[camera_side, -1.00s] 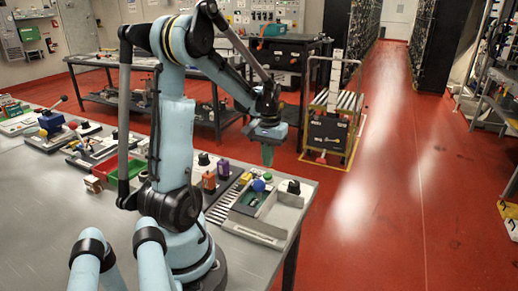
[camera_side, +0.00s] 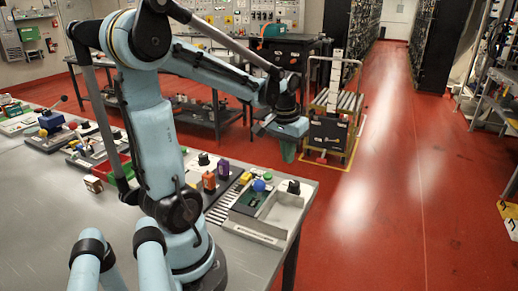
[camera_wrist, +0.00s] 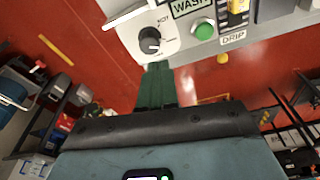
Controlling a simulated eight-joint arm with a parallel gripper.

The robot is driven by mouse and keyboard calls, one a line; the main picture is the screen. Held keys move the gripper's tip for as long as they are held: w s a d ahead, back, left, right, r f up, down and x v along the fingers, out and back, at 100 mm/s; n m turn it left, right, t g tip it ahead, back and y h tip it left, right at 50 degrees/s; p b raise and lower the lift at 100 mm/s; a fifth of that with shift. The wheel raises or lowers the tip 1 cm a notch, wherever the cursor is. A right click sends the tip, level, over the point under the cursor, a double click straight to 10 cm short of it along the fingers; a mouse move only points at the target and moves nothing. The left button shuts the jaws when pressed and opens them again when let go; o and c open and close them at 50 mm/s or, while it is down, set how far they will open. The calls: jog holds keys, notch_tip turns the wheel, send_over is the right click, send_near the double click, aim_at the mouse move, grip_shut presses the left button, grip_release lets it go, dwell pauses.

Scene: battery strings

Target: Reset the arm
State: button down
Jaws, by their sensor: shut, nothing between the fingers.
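My gripper (camera_side: 288,152) has green fingers and is in the air in the side view, above and beyond the back edge of the grey table (camera_side: 65,215). It points down and is empty. In the wrist view, the green fingers (camera_wrist: 157,86) are together, with nothing between them. A panel with a black knob (camera_wrist: 150,40), a green button (camera_wrist: 203,30) and labels reading WASH and DRIP shows just past the fingertips in that view.
A tray with a blue ball (camera_side: 258,185) is at the table's right end, near orange and purple blocks (camera_side: 209,181). A wheeled cart (camera_side: 330,128) stands behind my gripper on the red floor.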

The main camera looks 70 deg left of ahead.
jog(key=d+r+m+t+h, duration=0.1)
jog(key=d+m+t, duration=0.4)
jog(key=d, duration=1.3)
jog(key=shift+s+d+r+m+t, duration=0.2)
jog(key=shift+d+r+m+t, duration=0.1)
jog(key=shift+r+m, duration=0.45)
